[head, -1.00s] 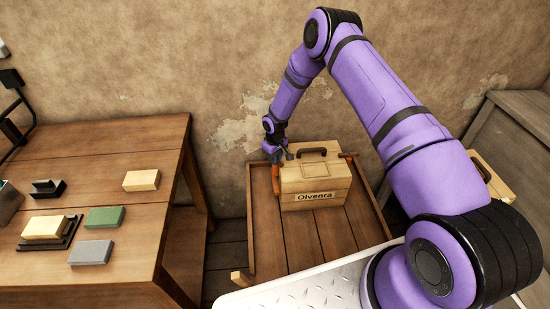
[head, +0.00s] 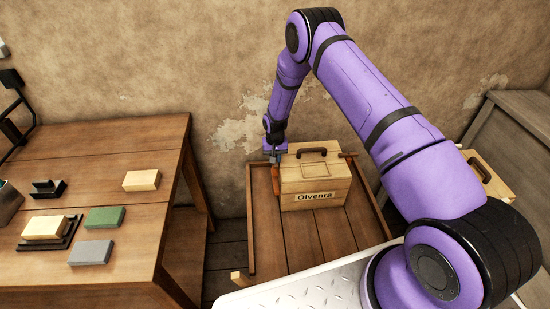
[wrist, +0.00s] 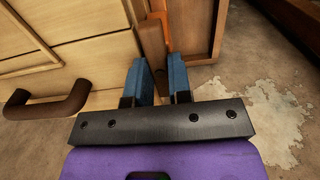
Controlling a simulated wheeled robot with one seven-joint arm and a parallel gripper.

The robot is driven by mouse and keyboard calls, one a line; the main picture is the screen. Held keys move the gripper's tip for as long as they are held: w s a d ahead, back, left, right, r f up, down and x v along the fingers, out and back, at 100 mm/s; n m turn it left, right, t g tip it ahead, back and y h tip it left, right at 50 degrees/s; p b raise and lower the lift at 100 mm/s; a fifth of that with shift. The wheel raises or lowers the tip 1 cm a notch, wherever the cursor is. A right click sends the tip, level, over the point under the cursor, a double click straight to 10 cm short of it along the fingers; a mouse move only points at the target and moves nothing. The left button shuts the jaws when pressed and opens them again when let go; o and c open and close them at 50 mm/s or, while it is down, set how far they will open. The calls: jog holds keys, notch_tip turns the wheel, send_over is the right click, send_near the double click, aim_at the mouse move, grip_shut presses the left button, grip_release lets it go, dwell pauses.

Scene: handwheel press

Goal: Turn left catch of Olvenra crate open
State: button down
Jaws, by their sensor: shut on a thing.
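The Olvenra crate (head: 316,183) is a pale wooden box with a dark handle on its lid. It stands upright on a low wooden stand. The left catch (head: 276,181) is an orange-brown lever at the crate's left side, partly hidden by my gripper (head: 274,158) in the head view. In the wrist view the left catch (wrist: 152,42) runs between the blue fingers of my gripper (wrist: 160,66), which is shut on it. The crate (wrist: 75,45) fills the upper left there. The catch's exact angle is hard to tell.
The low stand (head: 264,235) has raised side rails. A wooden table (head: 120,160) with several blocks stands to the left. Another pale crate (head: 488,178) is at the right, partly behind my arm. The plastered wall (head: 190,60) is close behind.

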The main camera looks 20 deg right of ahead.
dwell(0.4)
jog(key=c, duration=1)
grip_release()
jog(key=shift+c, duration=0.2)
notch_tip(320, 180, up, 11)
jog(key=shift+f, duration=0.1)
